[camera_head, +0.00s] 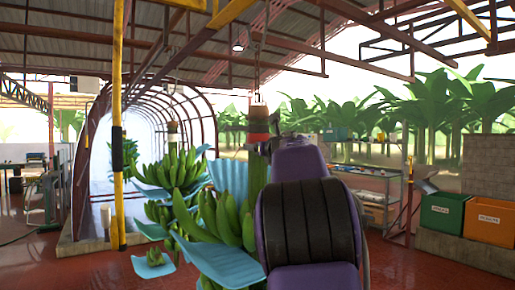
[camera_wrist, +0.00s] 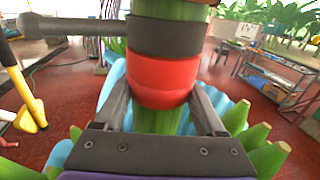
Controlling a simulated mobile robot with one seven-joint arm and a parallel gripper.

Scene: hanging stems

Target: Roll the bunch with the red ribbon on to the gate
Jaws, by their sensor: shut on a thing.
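The bunch with the red ribbon (camera_head: 258,138) hangs upright from a roller and hook on the overhead rail, its green bananas (camera_head: 225,218) layered with blue sheets. In the wrist view the red ribbon (camera_wrist: 162,82) wraps the stem below a black band. My gripper (camera_wrist: 161,100) is shut on this stem (camera_wrist: 156,121), one finger at each side by the ribbon's lower edge. In the head view my purple arm hides the gripper and part of the bunch. I cannot tell which part of the overhead frame is the gate.
Another banana bunch (camera_head: 180,166) hangs behind, to the left. A yellow post with a black band (camera_head: 117,150) stands left of the bunches. A shelf table (camera_head: 365,178), a green bin (camera_head: 442,212) and an orange bin (camera_head: 489,220) stand at right. Red floor is open at left.

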